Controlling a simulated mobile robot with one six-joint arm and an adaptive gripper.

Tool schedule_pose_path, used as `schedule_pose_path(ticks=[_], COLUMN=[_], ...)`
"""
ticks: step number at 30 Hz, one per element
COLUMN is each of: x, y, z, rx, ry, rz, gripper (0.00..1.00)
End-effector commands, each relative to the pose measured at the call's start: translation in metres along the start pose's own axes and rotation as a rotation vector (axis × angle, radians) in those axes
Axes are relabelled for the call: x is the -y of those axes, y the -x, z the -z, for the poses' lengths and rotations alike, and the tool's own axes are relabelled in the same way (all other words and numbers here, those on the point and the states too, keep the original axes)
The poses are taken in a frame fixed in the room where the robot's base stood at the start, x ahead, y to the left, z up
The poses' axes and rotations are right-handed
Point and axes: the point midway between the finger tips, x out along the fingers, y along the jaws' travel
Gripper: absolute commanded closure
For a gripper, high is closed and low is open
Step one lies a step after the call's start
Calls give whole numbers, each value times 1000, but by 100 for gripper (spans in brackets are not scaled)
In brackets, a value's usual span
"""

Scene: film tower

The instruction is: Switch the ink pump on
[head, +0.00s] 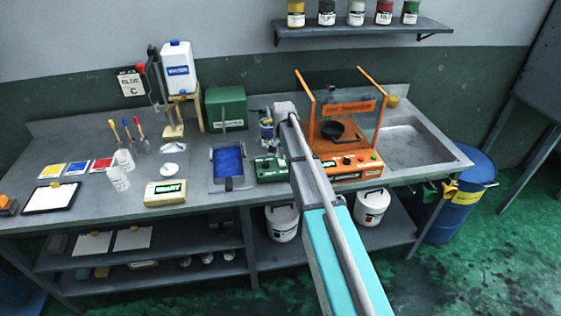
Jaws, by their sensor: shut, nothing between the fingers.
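The small green unit (270,168) with a lit display and knobs looks like the ink pump. It stands on the bench just right of the blue tray (228,160).
A green box (225,108) and a white canister (178,68) are behind. A cream display unit (165,193) is left. A blue drum (462,195) stands right of the bench.

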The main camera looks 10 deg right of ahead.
Motion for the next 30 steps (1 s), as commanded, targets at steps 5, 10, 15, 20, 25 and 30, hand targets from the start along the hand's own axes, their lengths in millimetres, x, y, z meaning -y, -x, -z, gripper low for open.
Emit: schedule_pose_path(ticks=[5,10,15,20,25,30], x=[0,0,0,0,0,0], y=[0,0,-2,-3,-5,-7], z=[0,0,0,0,0,0], rx=[0,0,0,0,0,0], ry=[0,0,0,0,0,0], rz=[0,0,0,0,0,0], gripper=[100,100,100,100,100,100])
